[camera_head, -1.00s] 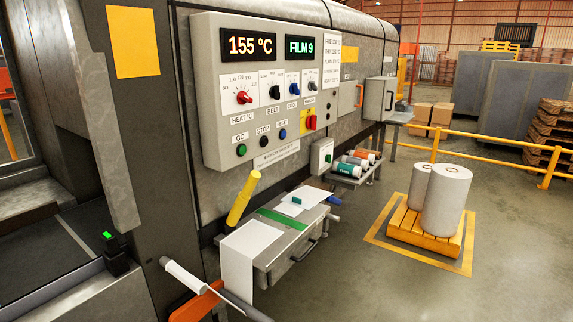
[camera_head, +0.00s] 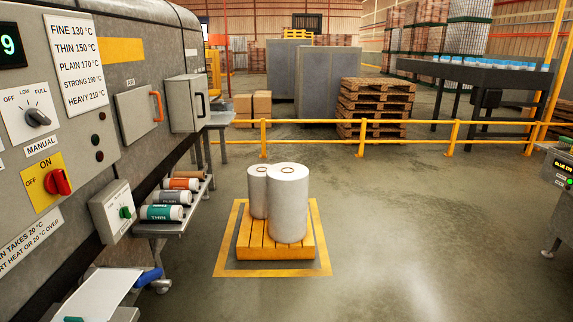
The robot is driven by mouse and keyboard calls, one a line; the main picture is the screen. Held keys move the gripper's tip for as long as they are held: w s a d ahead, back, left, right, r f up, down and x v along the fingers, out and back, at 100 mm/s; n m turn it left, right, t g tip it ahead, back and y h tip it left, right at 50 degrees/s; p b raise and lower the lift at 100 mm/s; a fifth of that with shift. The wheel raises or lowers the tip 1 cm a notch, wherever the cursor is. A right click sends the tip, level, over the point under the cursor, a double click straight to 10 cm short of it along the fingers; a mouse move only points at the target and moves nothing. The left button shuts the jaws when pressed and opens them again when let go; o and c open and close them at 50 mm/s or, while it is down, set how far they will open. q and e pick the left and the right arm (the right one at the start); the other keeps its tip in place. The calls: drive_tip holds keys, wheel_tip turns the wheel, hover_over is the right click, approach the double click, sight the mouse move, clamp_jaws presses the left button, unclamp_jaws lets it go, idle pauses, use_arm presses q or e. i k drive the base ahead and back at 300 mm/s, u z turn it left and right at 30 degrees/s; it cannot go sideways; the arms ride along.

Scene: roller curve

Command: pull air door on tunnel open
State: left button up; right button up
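The air door (camera_head: 137,116) is a grey square panel on the side of the tunnel (camera_head: 150,62), at the left of the head view. Its upright orange handle (camera_head: 157,106) is on the door's right side. The door looks flush with the tunnel wall, so it appears shut. A small label, too small to read surely, is above it. Neither of my grippers is in view, and nothing touches the handle.
A grey box with a black handle (camera_head: 187,103) juts out just beyond the door. A shelf of coloured rolls (camera_head: 165,212) stands below it. White rolls (camera_head: 288,205) stand on a yellow pallet (camera_head: 262,246).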

sight(135, 109)
drive_tip(key=i, duration=2)
drive_tip(key=u, duration=1.5)
drive_tip(key=i, duration=1.15)
drive_tip(key=u, duration=0.9)
